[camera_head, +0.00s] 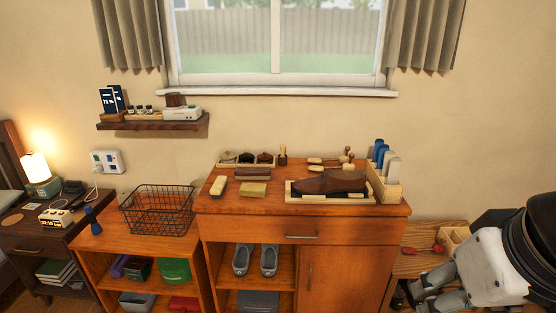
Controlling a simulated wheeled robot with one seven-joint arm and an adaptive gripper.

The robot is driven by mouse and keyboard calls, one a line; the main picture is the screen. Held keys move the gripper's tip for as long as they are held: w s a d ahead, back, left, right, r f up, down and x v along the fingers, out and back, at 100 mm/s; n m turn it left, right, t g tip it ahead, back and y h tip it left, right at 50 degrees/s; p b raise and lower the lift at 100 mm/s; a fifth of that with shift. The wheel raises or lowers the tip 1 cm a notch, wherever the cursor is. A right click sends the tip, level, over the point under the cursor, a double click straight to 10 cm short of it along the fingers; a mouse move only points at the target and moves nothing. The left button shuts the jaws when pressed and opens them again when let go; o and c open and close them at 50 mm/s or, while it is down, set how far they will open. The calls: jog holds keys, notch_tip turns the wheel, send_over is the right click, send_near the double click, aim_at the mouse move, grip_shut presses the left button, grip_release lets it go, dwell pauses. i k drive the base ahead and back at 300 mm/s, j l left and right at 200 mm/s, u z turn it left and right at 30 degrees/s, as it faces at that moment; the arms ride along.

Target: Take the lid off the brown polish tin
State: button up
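A low tray (236,165) at the back left of the wooden cabinet top holds a few small round dark things (265,158). They may be polish tins, but they are too small to tell which is brown or whether a lid is on. My gripper (422,294) is at the lower right, beside the cabinet's right side and below its top. It is well apart from the tray. Its fingers are partly cut off by the bottom edge, and I see nothing clearly held.
A tray with brown shoes (332,182) fills the cabinet's right front, beside a bottle holder (385,185). Brushes (219,186) and a yellowish block (254,189) lie at left. A wire basket (160,211) stands on the lower shelf unit. A bench with red things (437,249) is by my arm.

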aim_at(265, 156)
jog(key=i+j, duration=0.5)
jog(key=i, duration=0.15)
jog(key=i+j, duration=0.5)
jog(key=i, duration=0.2)
jog(key=i+j, duration=0.5)
jog(key=i, duration=0.15)
